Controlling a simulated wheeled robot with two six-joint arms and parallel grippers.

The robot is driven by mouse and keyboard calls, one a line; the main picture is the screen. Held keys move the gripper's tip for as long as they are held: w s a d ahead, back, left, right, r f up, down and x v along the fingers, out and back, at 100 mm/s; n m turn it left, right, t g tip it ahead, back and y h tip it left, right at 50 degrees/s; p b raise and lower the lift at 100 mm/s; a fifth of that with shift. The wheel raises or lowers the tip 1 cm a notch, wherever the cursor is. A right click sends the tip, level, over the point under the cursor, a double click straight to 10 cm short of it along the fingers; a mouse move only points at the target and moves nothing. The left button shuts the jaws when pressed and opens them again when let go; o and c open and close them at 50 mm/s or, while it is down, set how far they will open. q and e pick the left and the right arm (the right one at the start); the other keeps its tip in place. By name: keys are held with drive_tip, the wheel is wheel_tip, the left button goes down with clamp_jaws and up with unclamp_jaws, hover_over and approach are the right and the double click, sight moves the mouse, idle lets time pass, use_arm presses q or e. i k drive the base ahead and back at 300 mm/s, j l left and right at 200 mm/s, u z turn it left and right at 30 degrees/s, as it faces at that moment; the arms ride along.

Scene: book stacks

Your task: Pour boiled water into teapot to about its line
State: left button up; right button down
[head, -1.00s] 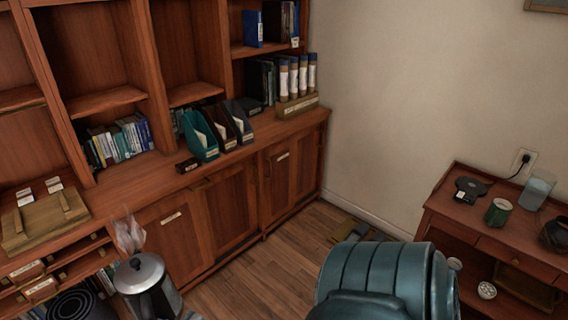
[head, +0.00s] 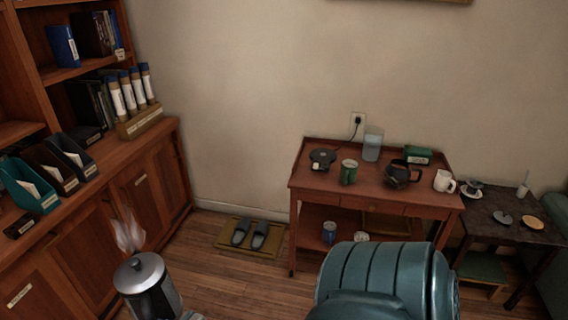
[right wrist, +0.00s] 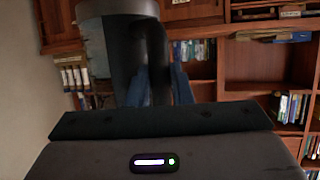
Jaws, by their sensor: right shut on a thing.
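A steel kettle (head: 148,285) with a lid and dark knob is at the lower left of the head view, upright and steaming. My right gripper (right wrist: 152,82) is shut on its black handle; in the right wrist view the kettle's metal body (right wrist: 118,10) shows at the top. A dark pot with a handle, which looks like the teapot (head: 400,175), stands on the red-brown side table (head: 380,202). The kettle is well to the left of it and apart from it. The teapot's line and inside are too small to tell. My left gripper is out of view.
On the side table are a black corded base (head: 322,156), a green can (head: 349,172), a clear glass container (head: 373,145), a green box (head: 417,154) and a white mug (head: 444,181). Bookshelves (head: 150,190) stand left. Slippers on a mat (head: 250,236) lie on the floor.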

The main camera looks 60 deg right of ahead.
sight(396, 175)
drive_tip(key=z, duration=1)
